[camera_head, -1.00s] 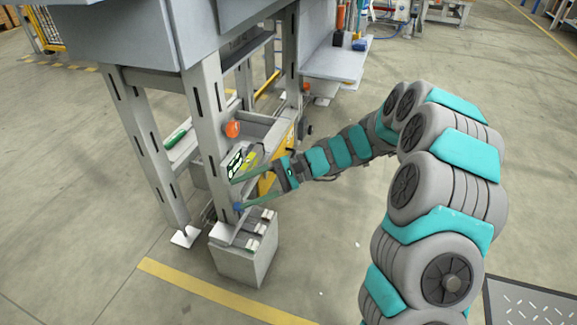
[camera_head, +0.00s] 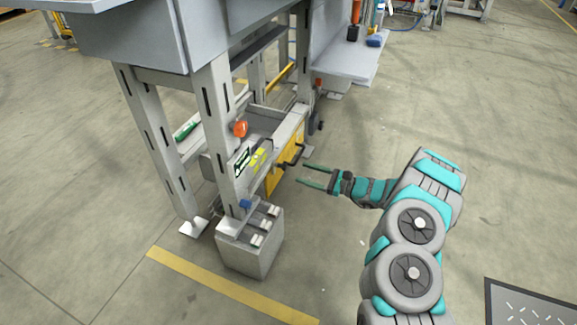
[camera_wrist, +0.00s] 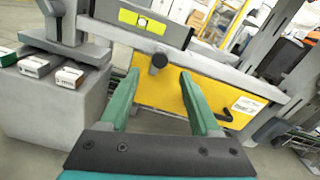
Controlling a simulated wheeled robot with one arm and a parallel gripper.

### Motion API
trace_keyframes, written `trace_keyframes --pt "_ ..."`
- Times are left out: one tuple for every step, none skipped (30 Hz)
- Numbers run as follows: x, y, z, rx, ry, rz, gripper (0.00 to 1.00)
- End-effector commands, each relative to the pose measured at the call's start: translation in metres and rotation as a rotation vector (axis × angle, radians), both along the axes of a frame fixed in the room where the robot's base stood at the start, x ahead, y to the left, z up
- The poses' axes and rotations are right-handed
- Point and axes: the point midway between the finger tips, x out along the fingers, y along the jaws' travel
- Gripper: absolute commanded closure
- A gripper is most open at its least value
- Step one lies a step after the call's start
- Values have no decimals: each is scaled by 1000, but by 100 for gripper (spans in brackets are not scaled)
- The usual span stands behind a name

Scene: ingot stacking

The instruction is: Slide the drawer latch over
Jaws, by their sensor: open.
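The yellow drawer front (camera_head: 274,180) sits low in the grey frame and fills the middle of the wrist view (camera_wrist: 165,92). A dark round knob (camera_wrist: 158,62) on a short stem, perhaps the latch, stands at the drawer's upper edge. A black handle (camera_head: 291,158) projects from the drawer; it is partly hidden behind the right finger in the wrist view. My gripper (camera_head: 302,174) is open and empty, in front of the drawer and apart from it. In the wrist view, its green fingers (camera_wrist: 158,82) point at the drawer, with the knob between and beyond their tips.
A grey block (camera_head: 252,252) with small boxes on top stands left of the drawer, by the frame's post (camera_head: 216,130). A yellow-green level-like piece (camera_wrist: 142,20) sits above the drawer. Open floor lies to the right.

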Motion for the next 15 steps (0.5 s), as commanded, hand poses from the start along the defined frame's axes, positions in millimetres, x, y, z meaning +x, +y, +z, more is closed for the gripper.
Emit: trace_keyframes --pt "1 2 -1 0 1 -1 36" --pt "2 4 -1 0 2 -1 36" --pt "3 7 -1 0 2 -1 36" --pt "4 11 -1 0 1 0 36" --pt "5 15 -2 0 1 1 36" --pt "7 21 -2 -1 2 3 36" --pt "9 26 -2 -1 1 2 36" --pt "10 30 -2 -1 1 2 36" --pt "12 36 -2 -2 2 1 36" --pt "14 40 -2 -1 1 1 36" --pt "16 45 -2 -2 1 1 36" --pt "18 50 -2 -2 2 0 36" --pt "19 54 -2 -2 2 0 36" --pt "20 57 -2 -2 2 1 36" --pt "22 62 -1 -2 1 0 36"
